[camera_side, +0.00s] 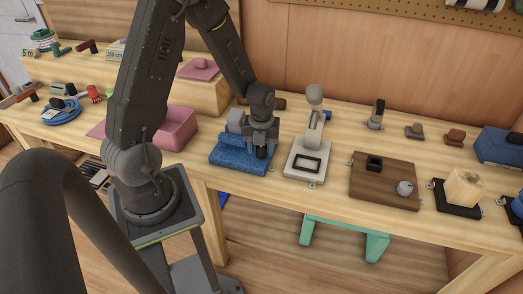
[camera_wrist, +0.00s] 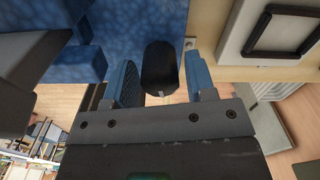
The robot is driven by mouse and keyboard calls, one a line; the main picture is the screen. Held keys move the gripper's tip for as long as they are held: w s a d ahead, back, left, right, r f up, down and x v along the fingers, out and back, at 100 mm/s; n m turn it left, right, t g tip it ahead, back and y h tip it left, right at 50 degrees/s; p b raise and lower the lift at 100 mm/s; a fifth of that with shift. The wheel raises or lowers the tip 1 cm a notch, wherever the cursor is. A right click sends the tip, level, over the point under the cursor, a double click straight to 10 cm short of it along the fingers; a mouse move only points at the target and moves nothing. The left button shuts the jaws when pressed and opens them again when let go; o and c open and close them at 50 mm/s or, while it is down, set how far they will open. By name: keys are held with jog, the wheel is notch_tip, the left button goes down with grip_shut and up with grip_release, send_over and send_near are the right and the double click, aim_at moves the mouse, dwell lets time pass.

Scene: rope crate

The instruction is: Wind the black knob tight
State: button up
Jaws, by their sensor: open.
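The black knob (camera_wrist: 159,66) shows in the wrist view, a dark rounded piece at the edge of a mottled blue fixture (camera_wrist: 140,18). My gripper (camera_wrist: 161,75) is open, with one blue-padded finger on each side of the knob. A gap shows between the knob and each finger, so it is not gripped. In the side view my gripper (camera_side: 262,143) points down over the right part of the blue fixture (camera_side: 232,160), and its fingers largely hide the knob there.
A pale plate (camera_side: 293,171) with a dark square frame and an upright lever stands just right of the fixture. Further right is a brown board (camera_side: 368,192) with a grey knob. The bench's front edge is close to the fixture.

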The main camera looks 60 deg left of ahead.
jog(key=n, duration=0.4)
jog(key=shift+n, duration=0.3)
jog(key=shift+n, duration=0.5)
jog(key=n, duration=0.5)
jog(key=c, duration=0.9)
jog(key=m, duration=0.3)
jog(key=shift+m, duration=0.3)
jog(key=m, duration=0.4)
jog(key=shift+m, duration=0.3)
